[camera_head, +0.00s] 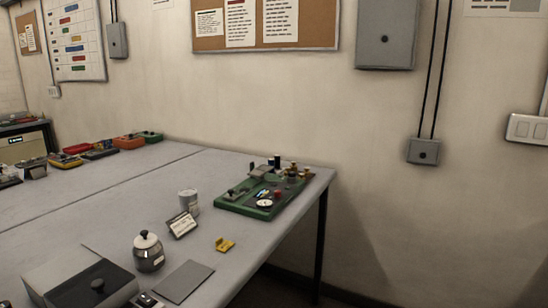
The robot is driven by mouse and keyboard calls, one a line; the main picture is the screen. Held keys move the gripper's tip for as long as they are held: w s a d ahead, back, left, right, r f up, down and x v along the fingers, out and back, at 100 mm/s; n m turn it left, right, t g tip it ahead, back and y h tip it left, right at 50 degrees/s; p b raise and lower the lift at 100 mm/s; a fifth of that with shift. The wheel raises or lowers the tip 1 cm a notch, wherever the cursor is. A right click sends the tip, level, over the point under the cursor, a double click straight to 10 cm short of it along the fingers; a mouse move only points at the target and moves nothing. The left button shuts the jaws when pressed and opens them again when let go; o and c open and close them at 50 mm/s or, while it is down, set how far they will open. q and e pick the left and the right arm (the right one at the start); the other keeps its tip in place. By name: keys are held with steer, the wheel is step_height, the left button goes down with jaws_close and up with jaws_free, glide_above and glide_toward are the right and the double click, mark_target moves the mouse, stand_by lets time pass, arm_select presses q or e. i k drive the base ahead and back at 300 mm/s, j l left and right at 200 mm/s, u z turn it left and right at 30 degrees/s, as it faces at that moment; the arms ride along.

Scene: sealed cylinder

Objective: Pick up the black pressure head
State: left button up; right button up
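I cannot tell for certain which item is the black pressure head. A small upright black piece (277,161) stands at the back of the green tray (228,207), near the right end of the table. A silver jar (148,258) with a black knob on top stands at the front. A dark block with a round black knob (98,285) lies at the bottom left. Neither of my grippers shows in the head view.
The grey table (120,195) has a clear stretch at its middle left. A grey can (188,203), a small sign (182,225), a yellow bracket (224,245) and a flat grey plate (183,281) stand or lie near the front. Coloured bins (128,142) line the back.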

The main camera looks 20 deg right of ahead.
mark_target(277, 158)
steer(key=i+l, duration=0.35)
steer(key=i+l+u, duration=0.1)
steer(key=i+l, duration=0.2)
steer(key=i+l+u, duration=0.1)
steer(key=i+l, duration=0.2)
steer(key=l, duration=0.2)
steer(key=i+l, duration=0.3)
steer(key=l, duration=0.15)
steer(key=i+l+u, duration=0.1)
steer(key=i+l, duration=0.5)
steer(key=l, duration=0.25)
steer(key=i+l+u, duration=0.15)
steer(key=i+l, duration=0.15)
steer(key=l, duration=0.15)
steer(key=i+l, duration=0.25)
steer(key=l, duration=0.25)
